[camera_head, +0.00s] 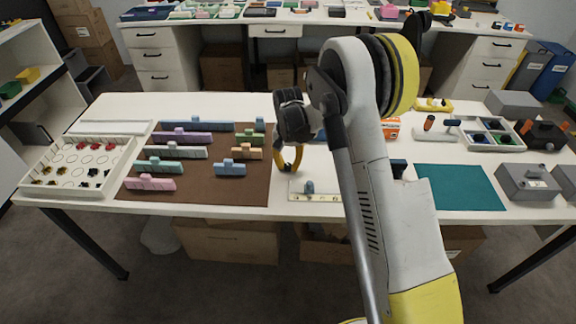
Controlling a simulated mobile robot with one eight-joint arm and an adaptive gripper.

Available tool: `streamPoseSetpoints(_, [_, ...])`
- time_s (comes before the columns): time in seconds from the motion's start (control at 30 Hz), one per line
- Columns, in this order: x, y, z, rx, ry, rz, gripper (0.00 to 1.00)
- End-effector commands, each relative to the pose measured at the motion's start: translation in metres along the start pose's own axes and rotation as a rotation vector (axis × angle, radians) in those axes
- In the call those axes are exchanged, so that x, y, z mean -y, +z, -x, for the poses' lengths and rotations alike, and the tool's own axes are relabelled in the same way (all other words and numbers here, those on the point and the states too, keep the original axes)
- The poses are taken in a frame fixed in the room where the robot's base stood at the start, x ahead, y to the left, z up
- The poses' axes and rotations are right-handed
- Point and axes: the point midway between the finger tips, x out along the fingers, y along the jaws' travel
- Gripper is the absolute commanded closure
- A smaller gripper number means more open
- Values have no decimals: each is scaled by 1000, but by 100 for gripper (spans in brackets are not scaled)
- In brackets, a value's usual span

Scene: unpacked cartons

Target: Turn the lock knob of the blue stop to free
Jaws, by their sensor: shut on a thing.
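A small blue-grey stop (309,187) stands on a pale rail (328,197) at the table's front edge, near the middle. Its lock knob is too small to make out. My gripper (287,168) hangs from the dark wrist just left of and above the stop in the picture. A curved yellow and dark shape shows at its end; I cannot tell finger from held thing there. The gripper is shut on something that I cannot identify. It looks apart from the stop, but the depth is unclear.
A brown mat (195,193) with several coloured blocks lies left. A white tray (66,193) stands farther left. A teal mat (460,188), grey boxes (525,180) and a sorting tray (487,150) are right. My arm hides part of the table's middle.

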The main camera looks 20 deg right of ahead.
Motion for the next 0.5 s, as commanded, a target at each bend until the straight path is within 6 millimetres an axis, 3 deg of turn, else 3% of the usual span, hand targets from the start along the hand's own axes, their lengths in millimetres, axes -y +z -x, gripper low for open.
streamPoseSetpoints(0.5, [0,0,0,-1,0,486,100])
